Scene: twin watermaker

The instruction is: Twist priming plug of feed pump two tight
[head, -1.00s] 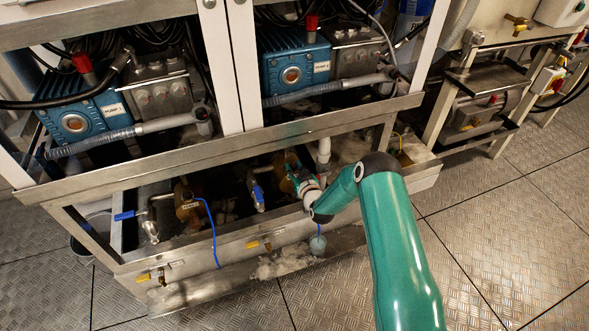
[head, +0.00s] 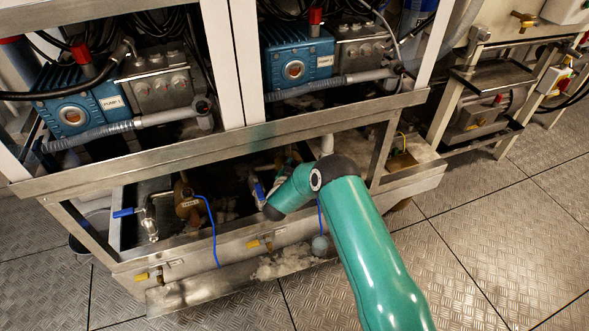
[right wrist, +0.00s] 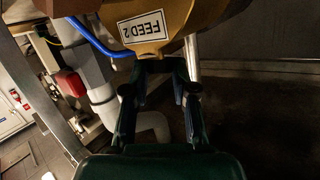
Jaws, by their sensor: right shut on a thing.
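Feed pump two is a bronze body with a "FEED 2" label (right wrist: 145,25), seen upside down and close at the top of the right wrist view. In the head view my right wrist and forearm largely cover it. My right gripper (right wrist: 160,68) reaches up to the underside of that body, its two dark fingers closed on the priming plug. The plug itself is hidden between the fingertips and the pump. In the head view the gripper is mostly hidden behind my wrist. My left gripper is out of view.
The other bronze feed pump (head: 187,203) stands to the left in the same low frame, near a blue-handled valve (head: 124,213). A steel rail (head: 150,165) crosses above the bay. A blue hose (right wrist: 95,38) and grey pipe (right wrist: 103,100) run close beside the gripper.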

